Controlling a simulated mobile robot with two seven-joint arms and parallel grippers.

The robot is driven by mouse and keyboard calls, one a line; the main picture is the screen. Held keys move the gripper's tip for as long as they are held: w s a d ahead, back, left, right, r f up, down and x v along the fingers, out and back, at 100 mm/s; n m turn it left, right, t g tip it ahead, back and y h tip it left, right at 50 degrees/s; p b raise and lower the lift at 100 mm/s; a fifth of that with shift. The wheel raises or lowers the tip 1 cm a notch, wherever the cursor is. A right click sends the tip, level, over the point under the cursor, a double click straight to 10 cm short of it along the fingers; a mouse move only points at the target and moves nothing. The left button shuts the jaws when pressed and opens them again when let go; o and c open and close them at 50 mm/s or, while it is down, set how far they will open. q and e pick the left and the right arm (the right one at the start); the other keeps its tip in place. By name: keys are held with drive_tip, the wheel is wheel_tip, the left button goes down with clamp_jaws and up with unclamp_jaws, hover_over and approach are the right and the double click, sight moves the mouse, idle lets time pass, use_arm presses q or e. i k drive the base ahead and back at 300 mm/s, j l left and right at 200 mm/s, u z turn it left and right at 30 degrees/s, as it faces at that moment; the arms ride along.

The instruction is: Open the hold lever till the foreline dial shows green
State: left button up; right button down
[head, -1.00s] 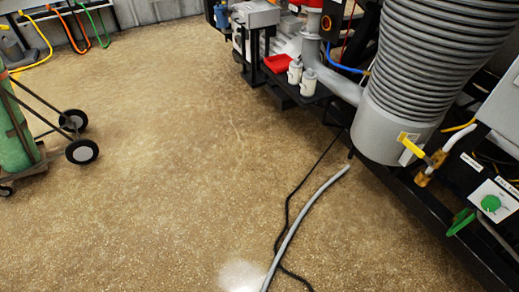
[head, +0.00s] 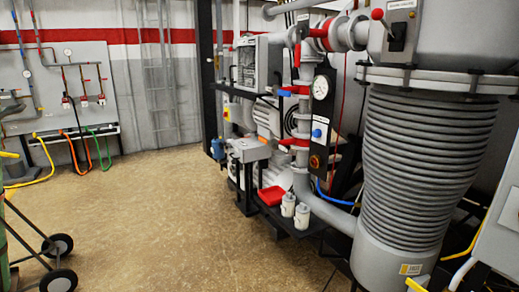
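A round white dial (head: 320,88) sits on a black upright panel beside the grey pipework, right of the picture's middle. Its needle and any green zone are too small to read. A lever with a red ball knob (head: 378,14) is mounted on a black plate at the upper right. Red valve handles show on the pipes, one at the top (head: 319,33), one in the middle (head: 294,90) and one lower down (head: 293,142). I cannot read the labels, so I cannot tell which one is the hold lever. Neither of my grippers is in view.
A large grey ribbed bellows column (head: 408,170) stands at the right. A wheeled cart (head: 58,245) stands at the lower left. The brown floor (head: 160,215) between is open.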

sight(261, 138)
drive_tip(key=i+j+z, duration=0.1)
drive_tip(key=i+j, duration=0.35)
drive_tip(key=i, duration=0.35)
drive_tip(key=i+j, duration=0.5)
drive_tip(key=i, duration=0.25)
drive_tip(key=i+j+z, duration=0.15)
drive_tip(key=i+j, duration=0.35)
drive_tip(key=i, duration=0.3)
drive_tip(key=i+j+z, duration=0.1)
drive_tip(key=i+j, duration=0.55)
drive_tip(key=i, duration=0.05)
